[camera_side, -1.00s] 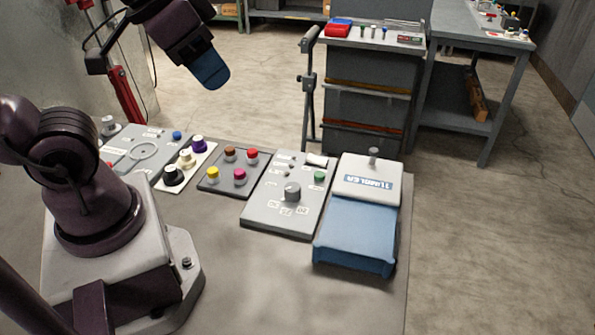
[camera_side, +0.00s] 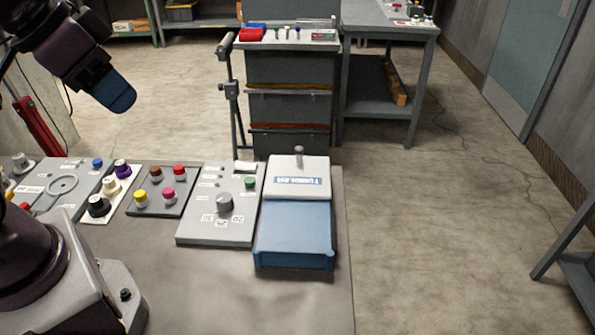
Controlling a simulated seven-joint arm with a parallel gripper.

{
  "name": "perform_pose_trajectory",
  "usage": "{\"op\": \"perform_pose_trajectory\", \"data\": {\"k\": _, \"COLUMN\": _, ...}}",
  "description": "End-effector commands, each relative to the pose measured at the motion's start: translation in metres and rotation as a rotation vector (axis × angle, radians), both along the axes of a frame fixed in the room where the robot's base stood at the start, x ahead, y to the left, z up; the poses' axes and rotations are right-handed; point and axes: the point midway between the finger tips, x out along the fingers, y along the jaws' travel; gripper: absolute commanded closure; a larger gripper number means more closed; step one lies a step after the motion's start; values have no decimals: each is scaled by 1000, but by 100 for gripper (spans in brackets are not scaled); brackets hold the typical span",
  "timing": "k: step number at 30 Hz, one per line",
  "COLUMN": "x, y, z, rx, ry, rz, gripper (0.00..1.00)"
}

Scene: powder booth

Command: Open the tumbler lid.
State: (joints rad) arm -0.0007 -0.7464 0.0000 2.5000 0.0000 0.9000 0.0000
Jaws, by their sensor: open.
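The tumbler is a box with a blue body (camera_side: 295,235) at the right end of the bench. Its pale lid (camera_side: 298,190) lies over the back part, with a blue "TUMBLER" label and a grey upright knob (camera_side: 299,157) on top. The lid looks shut. My gripper (camera_side: 118,97), with a blue end, is at the upper left, raised and well apart from the tumbler. It is open, with nothing seen in it; its fingers are hard to make out separately.
Left of the tumbler stands a grey panel (camera_side: 210,229) with a dial (camera_side: 225,204) and a green button (camera_side: 250,184). Further left is a dark panel (camera_side: 151,209) with coloured buttons. The bench front (camera_side: 215,290) is clear. A grey drawer cart (camera_side: 290,100) stands behind.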

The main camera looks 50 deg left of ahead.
Motion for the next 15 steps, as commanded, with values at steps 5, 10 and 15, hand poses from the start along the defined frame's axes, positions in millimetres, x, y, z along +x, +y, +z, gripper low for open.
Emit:
{"op": "perform_pose_trajectory", "data": {"k": 5, "x": 11, "y": 1, "z": -19, "rx": 0, "ry": 112, "rz": 7, "gripper": 52}}
{"op": "perform_pose_trajectory", "data": {"k": 10, "x": 58, "y": 4, "z": -27, "rx": 2, "ry": 232, "rz": 8, "gripper": 52}}
{"op": "perform_pose_trajectory", "data": {"k": 15, "x": 118, "y": 7, "z": -40, "rx": 16, "ry": 332, "rz": -30, "gripper": 52}}
